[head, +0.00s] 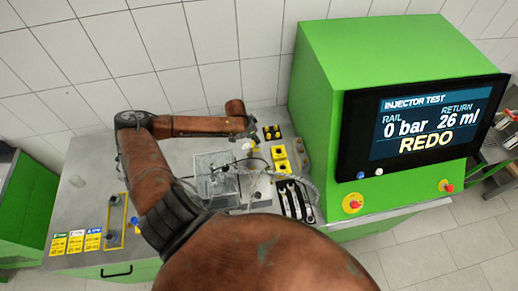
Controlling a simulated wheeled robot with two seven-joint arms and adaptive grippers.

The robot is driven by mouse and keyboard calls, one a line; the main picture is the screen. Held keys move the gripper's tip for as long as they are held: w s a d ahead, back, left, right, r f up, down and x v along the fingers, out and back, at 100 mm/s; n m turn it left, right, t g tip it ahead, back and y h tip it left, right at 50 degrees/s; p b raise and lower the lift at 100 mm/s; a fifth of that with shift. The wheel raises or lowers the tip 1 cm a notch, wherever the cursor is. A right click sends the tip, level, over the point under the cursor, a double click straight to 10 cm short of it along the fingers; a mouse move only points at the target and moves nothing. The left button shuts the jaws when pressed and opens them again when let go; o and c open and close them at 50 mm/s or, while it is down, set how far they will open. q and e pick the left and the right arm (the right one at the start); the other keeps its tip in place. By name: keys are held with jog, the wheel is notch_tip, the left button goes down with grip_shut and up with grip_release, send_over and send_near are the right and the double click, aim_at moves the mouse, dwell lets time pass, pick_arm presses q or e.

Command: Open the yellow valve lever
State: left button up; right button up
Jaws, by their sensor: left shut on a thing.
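My left gripper (250,138) is at the end of my rust-orange arm, at the back of the bench beside the clear test box. It is small in the view and its fingers point toward the front right. It is shut on a small yellow part, the yellow valve lever (256,147), of which only a bit shows at the fingertips. The lever's angle is hard to make out. My right gripper is not in view.
A clear box (214,174) with hoses stands on the grey bench (85,185). Yellow-black blocks (279,152) and wrenches (295,200) lie to its right. The green cabinet (330,70) carries a screen (425,122) reading "REDO". A yellow rack (117,215) stands left.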

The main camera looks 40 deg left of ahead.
pick_arm(q)
jog(key=shift+o, duration=0.2)
jog(key=shift+s+a+f, duration=0.1)
jog(key=shift+s+a, duration=0.25)
jog(key=shift+a, duration=0.2)
jog(key=shift+s, duration=0.2)
jog(key=shift+s+a+f+p, duration=0.25)
jog(key=shift+s+a+p, duration=0.45)
jog(key=shift+p, duration=0.2)
jog(key=o, duration=0.7)
jog(key=shift+s, duration=0.15)
jog(key=o, duration=0.6)
jog(key=shift+o, duration=0.2)
